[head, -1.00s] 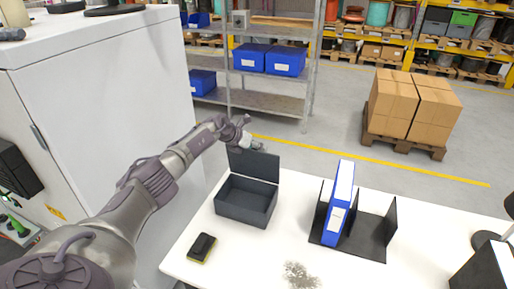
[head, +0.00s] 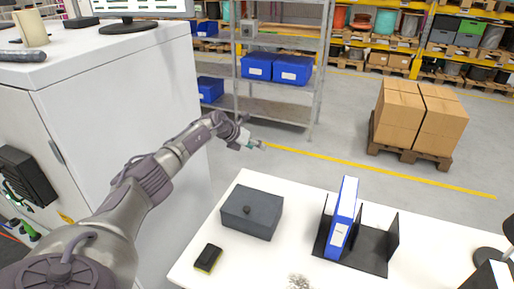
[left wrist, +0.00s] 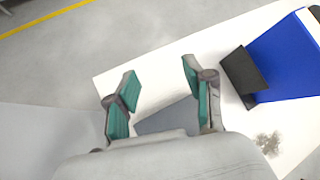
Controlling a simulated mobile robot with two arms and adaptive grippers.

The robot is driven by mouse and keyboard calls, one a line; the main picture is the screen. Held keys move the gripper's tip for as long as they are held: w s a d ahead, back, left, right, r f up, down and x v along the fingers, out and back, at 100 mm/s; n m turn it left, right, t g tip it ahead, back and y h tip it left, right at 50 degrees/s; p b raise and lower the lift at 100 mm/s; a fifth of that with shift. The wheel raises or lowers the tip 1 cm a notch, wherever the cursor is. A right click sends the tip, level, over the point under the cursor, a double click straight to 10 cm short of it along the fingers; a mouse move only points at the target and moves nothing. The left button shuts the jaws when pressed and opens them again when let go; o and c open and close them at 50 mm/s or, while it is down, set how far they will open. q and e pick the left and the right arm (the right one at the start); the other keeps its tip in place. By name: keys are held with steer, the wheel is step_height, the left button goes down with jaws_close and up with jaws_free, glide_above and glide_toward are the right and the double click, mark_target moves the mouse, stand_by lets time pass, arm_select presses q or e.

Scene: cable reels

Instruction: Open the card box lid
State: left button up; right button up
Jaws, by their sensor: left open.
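The dark grey card box (head: 250,222) stands on the white table, left of the blue binder. Its lid (head: 262,205) lies shut on top, with a small dark knob (head: 247,210) on it. My left gripper (head: 258,145) is open and empty, in the air beyond the back of the box and apart from it. In the left wrist view its two green-padded fingers (left wrist: 160,85) are spread, with part of the grey box (left wrist: 170,118) showing behind them. My right gripper is not in view.
A blue binder (head: 343,218) stands in a black holder (head: 370,250) right of the box. A black and yellow sponge (head: 208,257) lies in front of the box. A white cabinet (head: 120,95) is at the left. The table is bare between box and holder.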

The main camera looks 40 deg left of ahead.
arm_select(q)
step_height(320, 180, up, 7)
steer(key=s+a+p, duration=0.1)
steer(key=a+p, duration=0.1)
steer(key=p, duration=0.2)
steer(key=shift+s+a, duration=0.25)
steer(key=shift+a, duration=0.1)
stand_by(0.3)
steer(key=v, duration=1.2)
stand_by(0.5)
